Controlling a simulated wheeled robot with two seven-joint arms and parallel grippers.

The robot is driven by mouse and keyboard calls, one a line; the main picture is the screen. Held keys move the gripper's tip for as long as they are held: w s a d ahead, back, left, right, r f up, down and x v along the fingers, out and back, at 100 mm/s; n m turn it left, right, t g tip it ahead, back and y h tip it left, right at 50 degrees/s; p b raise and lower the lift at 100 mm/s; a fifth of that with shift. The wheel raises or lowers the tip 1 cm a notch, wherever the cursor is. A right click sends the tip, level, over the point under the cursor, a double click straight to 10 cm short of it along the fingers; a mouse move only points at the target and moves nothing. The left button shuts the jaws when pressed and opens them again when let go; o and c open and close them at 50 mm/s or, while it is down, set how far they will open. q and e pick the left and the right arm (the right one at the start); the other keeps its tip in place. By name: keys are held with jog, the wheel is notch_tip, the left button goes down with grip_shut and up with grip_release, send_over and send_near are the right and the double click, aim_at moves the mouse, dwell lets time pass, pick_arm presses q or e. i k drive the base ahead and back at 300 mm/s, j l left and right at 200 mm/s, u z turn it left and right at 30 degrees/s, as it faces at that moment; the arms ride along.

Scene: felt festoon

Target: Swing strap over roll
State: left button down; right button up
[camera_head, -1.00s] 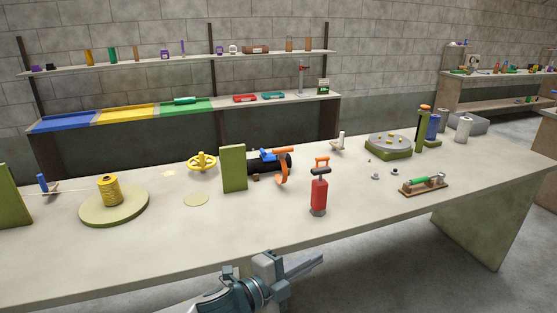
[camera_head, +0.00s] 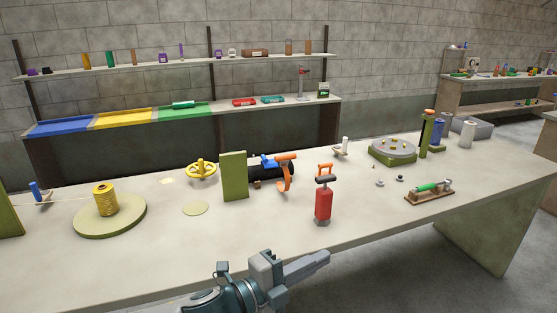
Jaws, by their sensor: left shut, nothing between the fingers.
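A dark roll (camera_head: 257,174) lies on the long table, partly hidden behind an upright green block (camera_head: 233,176). An orange strap-like piece (camera_head: 286,181) is at the roll's right end, with its upper end sticking out to the right and its lower part hanging down. A blue piece (camera_head: 268,161) sits on top of the roll. My left gripper (camera_head: 325,259) is shut and empty in front of the table's near edge, pointing right, well short of the roll. My right gripper is not in view.
A red pump-like canister (camera_head: 323,203) stands right of the roll, nearer to me. A yellow spool (camera_head: 105,200) stands on a round disc at left, with a yellow handwheel (camera_head: 201,170) behind. A green-handled tool (camera_head: 430,190) lies at right. The front middle of the table is clear.

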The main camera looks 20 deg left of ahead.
aim_at(284, 159)
jog(key=i+j, duration=1.1)
jog(key=j, duration=0.1)
